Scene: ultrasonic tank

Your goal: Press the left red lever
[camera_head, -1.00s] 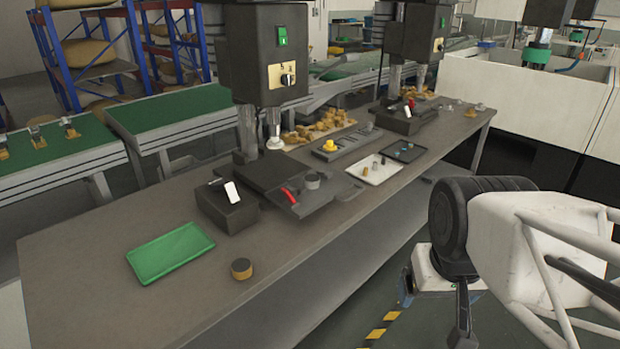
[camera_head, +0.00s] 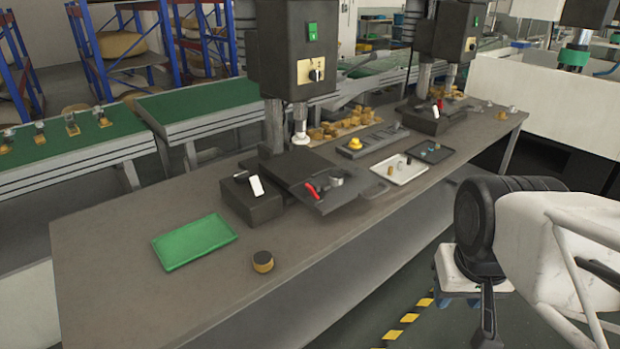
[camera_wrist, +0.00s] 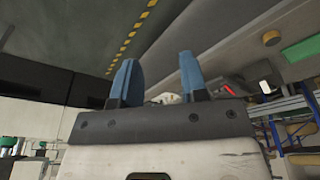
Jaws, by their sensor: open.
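The left red lever (camera_head: 311,190) sits on the dark plate at the foot of the nearer press (camera_head: 292,50), beside a small grey ring. A second red lever (camera_head: 440,104) shows small at the farther press. In the wrist view a red piece (camera_wrist: 228,90) shows to the right of the fingers; I cannot tell which lever it is. My gripper (camera_wrist: 158,82) has two blue fingers apart, with nothing held between them. It is well away from the levers. In the head view my arm is at the right, off the bench front, and the fingertips cannot be made out.
The long grey workbench (camera_head: 120,235) holds a green tray (camera_head: 195,241), a black-and-tan round part (camera_head: 263,262), a black box with a white switch (camera_head: 252,200) and a white tray (camera_head: 400,172). Its front left is mostly clear. Green conveyors (camera_head: 190,103) stand behind.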

